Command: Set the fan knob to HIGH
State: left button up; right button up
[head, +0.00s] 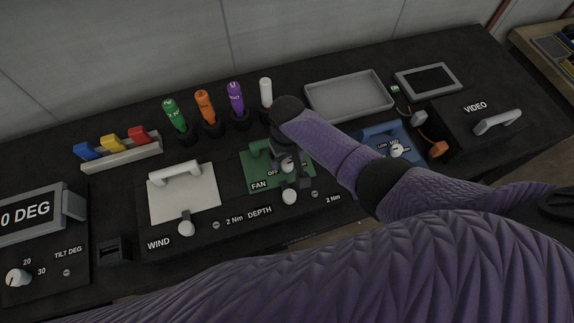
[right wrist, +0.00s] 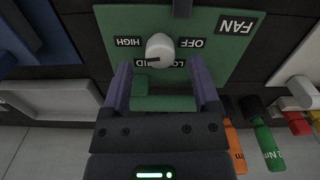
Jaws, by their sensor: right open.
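The green fan panel (head: 249,176) lies mid-console, partly hidden in the head view by my right arm. My right gripper (head: 288,163) is over it. In the right wrist view my right gripper (right wrist: 158,70) is open and empty, its two purple fingers apart on either side, just short of the white fan knob (right wrist: 159,50). The knob has a dark pointer mark at its lower left, toward the partly hidden MID label. Labels HIGH (right wrist: 128,41), OFF (right wrist: 193,43) and LOW surround it. The green handle (right wrist: 165,102) lies between the fingers. My left gripper is not in view.
A white WIND panel (head: 183,202) with a handle is left of the fan panel, and a blue panel (head: 379,132) is right. Several coloured drivers stand behind, beside an empty grey tray (head: 348,95). A white knob (head: 289,197) sits in front of the fan panel.

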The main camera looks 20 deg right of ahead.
aim_at(287, 163)
notch_tip(287, 163, down, 3)
jog(key=shift+f+b, duration=0.15)
jog(key=shift+b, duration=0.4)
